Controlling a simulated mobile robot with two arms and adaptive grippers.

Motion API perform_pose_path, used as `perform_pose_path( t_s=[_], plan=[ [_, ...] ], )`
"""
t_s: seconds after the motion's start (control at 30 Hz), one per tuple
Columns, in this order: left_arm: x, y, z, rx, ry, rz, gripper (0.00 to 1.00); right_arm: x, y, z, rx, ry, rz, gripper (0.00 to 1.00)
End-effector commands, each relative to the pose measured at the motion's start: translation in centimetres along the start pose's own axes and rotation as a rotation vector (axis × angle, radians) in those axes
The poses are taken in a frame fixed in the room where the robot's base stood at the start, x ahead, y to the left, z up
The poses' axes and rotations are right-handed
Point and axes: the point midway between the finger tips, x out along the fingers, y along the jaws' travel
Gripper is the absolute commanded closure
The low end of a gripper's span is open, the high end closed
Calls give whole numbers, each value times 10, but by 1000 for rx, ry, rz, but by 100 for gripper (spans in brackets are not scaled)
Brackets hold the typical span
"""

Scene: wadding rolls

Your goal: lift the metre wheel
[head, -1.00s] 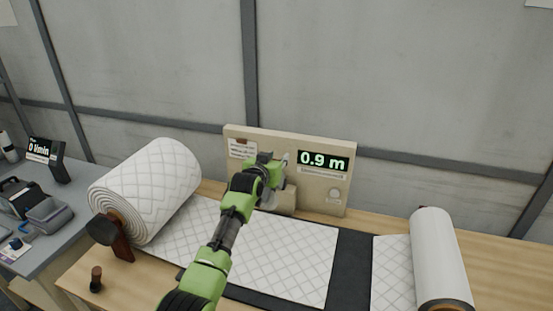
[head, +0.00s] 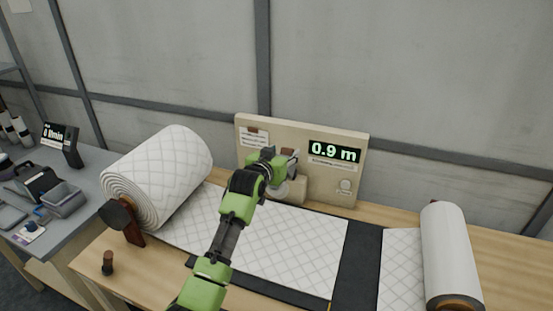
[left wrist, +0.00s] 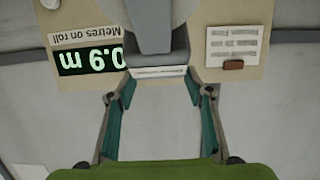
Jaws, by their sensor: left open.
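The metre wheel appears as a grey rounded part (head: 298,187) in front of the beige display panel (head: 312,182), partly hidden behind my left gripper. In the left wrist view, a grey part that seems to belong to the metre wheel (left wrist: 152,38) stands beyond the fingertips, in front of the panel. My left gripper (head: 288,162) is open in front of the panel. Its two teal-lined fingers (left wrist: 167,90) are spread apart with nothing gripped between them. I cannot tell the exact gap to the wheel. My right gripper is out of view.
A quilted wadding roll (head: 160,175) lies left, its sheet (head: 285,245) running across the bench over a dark strip (head: 357,262). Another roll (head: 447,250) is at right. A grey side table (head: 85,207) holds small devices. The panel reads 0.9 m.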

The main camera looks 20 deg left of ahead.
Motion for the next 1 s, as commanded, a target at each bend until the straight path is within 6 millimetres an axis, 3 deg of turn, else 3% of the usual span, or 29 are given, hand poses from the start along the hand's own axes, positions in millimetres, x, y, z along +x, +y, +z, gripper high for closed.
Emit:
perform_pose_path(
  t_s=[0.2,0.4,1.0],
  plan=[
    [-34,0,0,0,1,0,53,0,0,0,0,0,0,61],
    [-54,0,0,1,1,-1,53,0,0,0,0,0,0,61],
    [-61,0,0,0,1,0,53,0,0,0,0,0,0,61]
  ],
)
